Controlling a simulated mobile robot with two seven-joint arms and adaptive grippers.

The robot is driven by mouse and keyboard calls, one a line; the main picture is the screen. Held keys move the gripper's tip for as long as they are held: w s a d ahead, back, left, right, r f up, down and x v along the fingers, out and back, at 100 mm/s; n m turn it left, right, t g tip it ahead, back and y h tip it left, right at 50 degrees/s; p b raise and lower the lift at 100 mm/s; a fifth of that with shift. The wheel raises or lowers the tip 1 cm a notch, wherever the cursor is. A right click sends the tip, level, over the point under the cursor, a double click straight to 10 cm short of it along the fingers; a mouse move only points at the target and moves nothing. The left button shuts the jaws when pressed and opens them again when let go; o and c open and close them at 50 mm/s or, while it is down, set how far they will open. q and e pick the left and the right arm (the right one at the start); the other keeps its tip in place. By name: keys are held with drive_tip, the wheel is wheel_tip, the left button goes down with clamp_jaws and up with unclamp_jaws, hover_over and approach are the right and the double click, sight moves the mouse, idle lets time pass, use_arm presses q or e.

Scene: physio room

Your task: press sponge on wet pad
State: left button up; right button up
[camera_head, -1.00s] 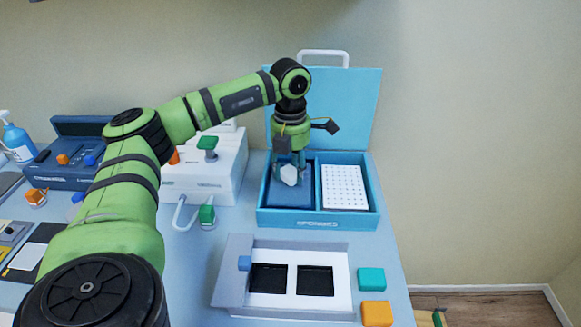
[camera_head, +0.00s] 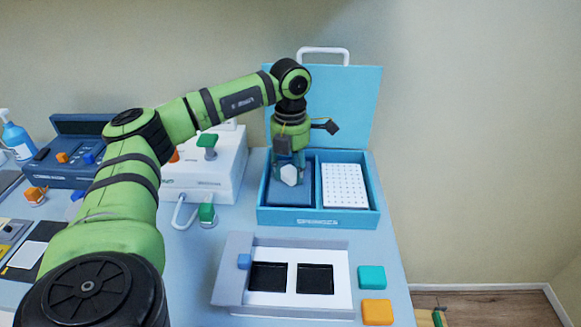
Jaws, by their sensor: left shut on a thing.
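My left gripper (camera_head: 290,170) points down into the left compartment of the blue open case (camera_head: 318,222). The case's right compartment holds a white perforated plate (camera_head: 344,186). My right gripper is not in view.
In front lies a grey-white tray (camera_head: 340,284) with two black squares and a blue knob (camera_head: 244,261). A teal block (camera_head: 371,277) and an orange block (camera_head: 376,312) lie beside it. A white box (camera_head: 222,180) stands left of the case, whose raised lid (camera_head: 350,105) is behind the gripper.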

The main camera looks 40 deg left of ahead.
sight(291, 172)
use_arm(q)
drive_tip(key=shift+f+b, duration=0.45)
drive_tip(key=shift+f, duration=0.3)
idle(0.4)
drive_tip(key=shift+f, duration=0.1)
idle(1.0)
wheel_tip(291, 172, up, 7)
drive_tip(key=p, duration=0.6)
idle(0.3)
drive_tip(key=shift+d, duration=0.1)
idle(0.6)
